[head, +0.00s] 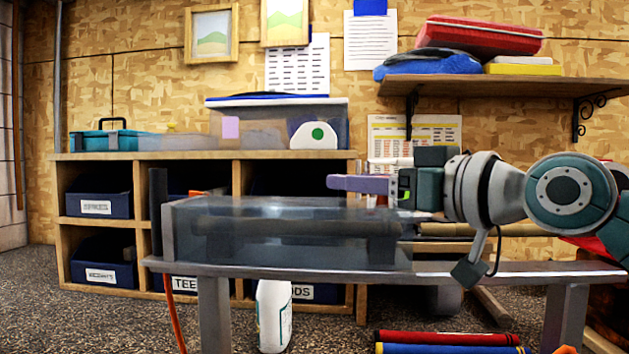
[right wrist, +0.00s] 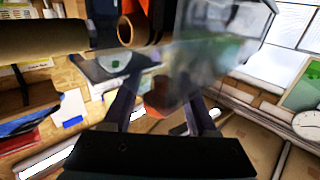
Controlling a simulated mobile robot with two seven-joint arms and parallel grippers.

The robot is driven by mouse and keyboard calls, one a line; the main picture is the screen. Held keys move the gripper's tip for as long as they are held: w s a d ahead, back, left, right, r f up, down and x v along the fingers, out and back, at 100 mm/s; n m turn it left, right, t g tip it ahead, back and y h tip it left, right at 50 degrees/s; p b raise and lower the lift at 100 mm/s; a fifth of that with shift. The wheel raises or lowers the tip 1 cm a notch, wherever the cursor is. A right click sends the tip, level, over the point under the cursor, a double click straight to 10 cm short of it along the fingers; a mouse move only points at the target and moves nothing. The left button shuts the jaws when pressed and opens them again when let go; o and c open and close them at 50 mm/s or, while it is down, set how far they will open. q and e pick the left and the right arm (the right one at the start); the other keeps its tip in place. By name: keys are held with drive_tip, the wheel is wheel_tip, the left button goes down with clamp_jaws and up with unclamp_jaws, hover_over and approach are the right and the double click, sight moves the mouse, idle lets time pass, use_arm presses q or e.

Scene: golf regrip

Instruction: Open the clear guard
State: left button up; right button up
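The clear guard (head: 290,243) is a see-through grey box standing on the bench in the head view. It sits down over a dark horizontal cylinder that shows dimly through it. My right gripper (head: 335,183) reaches in from the right, with its lavender fingers level and pointing left, at about the height of the guard's top edge near its right end. In the right wrist view the fingers of this gripper (right wrist: 164,105) stand apart, and a see-through guard panel (right wrist: 200,65) shows in front of them. I cannot tell whether they touch it. My left gripper is not in view.
The grey bench (head: 490,270) carries the guard. A wooden shelf unit (head: 205,155) with dark labelled bins stands behind. A white bottle (head: 273,315) stands below the bench. Red and blue rolls (head: 450,340) lie at the front right. A wall shelf (head: 500,88) hangs above my right arm.

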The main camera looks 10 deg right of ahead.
clamp_jaws()
idle(1.2)
